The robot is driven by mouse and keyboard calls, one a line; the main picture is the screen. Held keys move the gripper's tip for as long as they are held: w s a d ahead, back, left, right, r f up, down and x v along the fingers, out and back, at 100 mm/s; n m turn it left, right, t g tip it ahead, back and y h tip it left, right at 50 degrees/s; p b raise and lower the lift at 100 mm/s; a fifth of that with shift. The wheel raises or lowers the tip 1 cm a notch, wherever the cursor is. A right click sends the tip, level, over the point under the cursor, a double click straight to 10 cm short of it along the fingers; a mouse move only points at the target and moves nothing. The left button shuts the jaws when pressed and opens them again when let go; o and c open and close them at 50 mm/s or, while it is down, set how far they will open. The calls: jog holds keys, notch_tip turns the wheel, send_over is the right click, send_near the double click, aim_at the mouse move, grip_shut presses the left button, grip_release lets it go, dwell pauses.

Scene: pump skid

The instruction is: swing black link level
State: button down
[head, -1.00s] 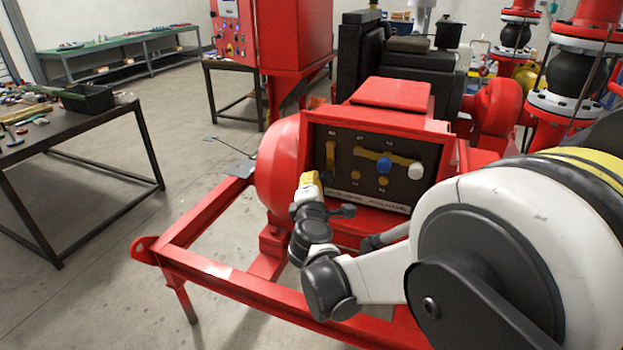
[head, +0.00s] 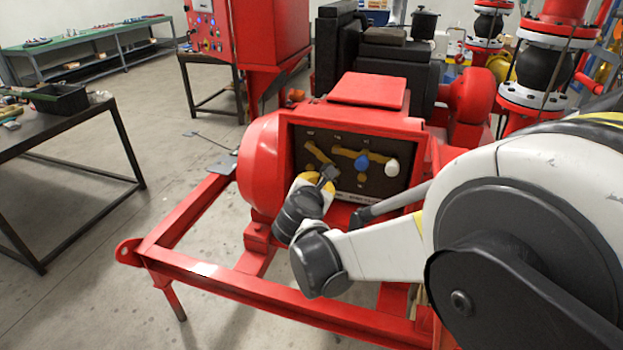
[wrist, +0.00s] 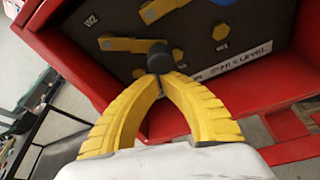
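In the head view the dark panel (head: 343,182) in the red box carries yellow links. The left link (head: 316,150) slants down to the right; its lower end is hidden behind my gripper (head: 327,174). In the wrist view this yellow link (wrist: 120,44) ends in a black knob (wrist: 158,54). My gripper's yellow fingers (wrist: 160,80) come together at the black knob and appear closed on it. Another yellow link (wrist: 160,10) shows at the top. In the head view a blue knob (head: 362,162) and a white knob (head: 391,167) stand farther right.
The red box's rim (wrist: 75,60) surrounds the panel closely. A label strip reading "STAR" and "LEVEL" (wrist: 235,58) lies along its lower edge. The red skid frame (head: 240,282) runs below my arm. A dark table (head: 60,125) stands at the left.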

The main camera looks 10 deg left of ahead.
jog(key=d+r+n+h+p, duration=0.2)
jog(key=r+n, duration=0.1)
jog(key=shift+s+d, duration=0.1)
jog(key=shift+d, duration=0.15)
jog(key=shift+r, duration=0.15)
dwell(0.4)
dwell(0.4)
